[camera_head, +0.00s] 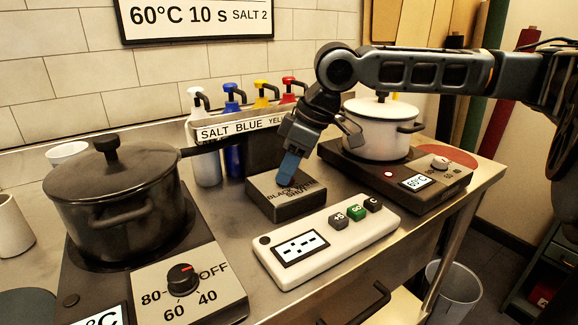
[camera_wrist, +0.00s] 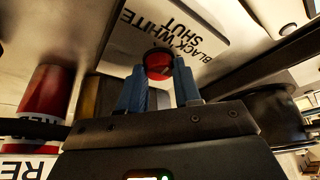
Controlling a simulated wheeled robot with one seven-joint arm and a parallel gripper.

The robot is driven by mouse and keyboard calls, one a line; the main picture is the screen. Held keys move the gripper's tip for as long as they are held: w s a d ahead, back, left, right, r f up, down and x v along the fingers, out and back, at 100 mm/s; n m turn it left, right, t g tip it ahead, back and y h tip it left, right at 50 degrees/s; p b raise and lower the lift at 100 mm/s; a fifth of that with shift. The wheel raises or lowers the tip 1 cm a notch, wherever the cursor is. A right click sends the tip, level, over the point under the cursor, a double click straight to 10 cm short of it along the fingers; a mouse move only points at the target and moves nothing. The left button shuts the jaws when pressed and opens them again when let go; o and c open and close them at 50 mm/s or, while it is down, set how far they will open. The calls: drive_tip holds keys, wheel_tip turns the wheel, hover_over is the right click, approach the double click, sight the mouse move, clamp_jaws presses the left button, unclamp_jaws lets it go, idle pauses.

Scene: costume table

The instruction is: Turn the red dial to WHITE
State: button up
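The red dial (camera_wrist: 158,64) sits on a grey box (camera_head: 259,196) lettered BLACK, WHITE and SHUT. In the head view my gripper (camera_head: 288,170) reaches down to the top of this box and hides the dial. In the wrist view the two blue fingers of my gripper (camera_wrist: 159,80) stand one on each side of the dial, close against it. The lettering (camera_wrist: 195,45) shows beside the dial, partly hidden in the head view. I cannot make out where the dial points.
A white pot (camera_head: 381,130) on a hot plate stands close right of my gripper. Pump bottles in a labelled rack (camera_head: 240,128) stand behind. A white button panel (camera_head: 325,240) lies in front. A black pot (camera_head: 118,195) on a burner is at left.

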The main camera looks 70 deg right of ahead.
drive_tip(key=c, duration=0.5)
drive_tip(key=shift+r+p, duration=0.1)
drive_tip(key=shift+p, duration=0.25)
drive_tip(key=shift+r+n+y+p, duration=0.1)
drive_tip(key=shift+n+y+p, duration=0.2)
drive_tip(key=shift+n+p, duration=0.35)
drive_tip(key=shift+d+n+y+p, duration=0.1)
drive_tip(key=shift+n+y+p, duration=0.3)
drive_tip(key=shift+n+p, duration=0.65)
drive_tip(key=n, duration=0.2)
drive_tip(key=n+g+y, duration=0.1)
drive_tip(key=n, duration=0.2)
drive_tip(key=shift+w+d+f+g+y, duration=0.1)
drive_tip(key=shift+d+f+g+y, duration=0.1)
drive_tip(key=shift+g+y, duration=0.1)
drive_tip(key=shift+n, duration=0.3)
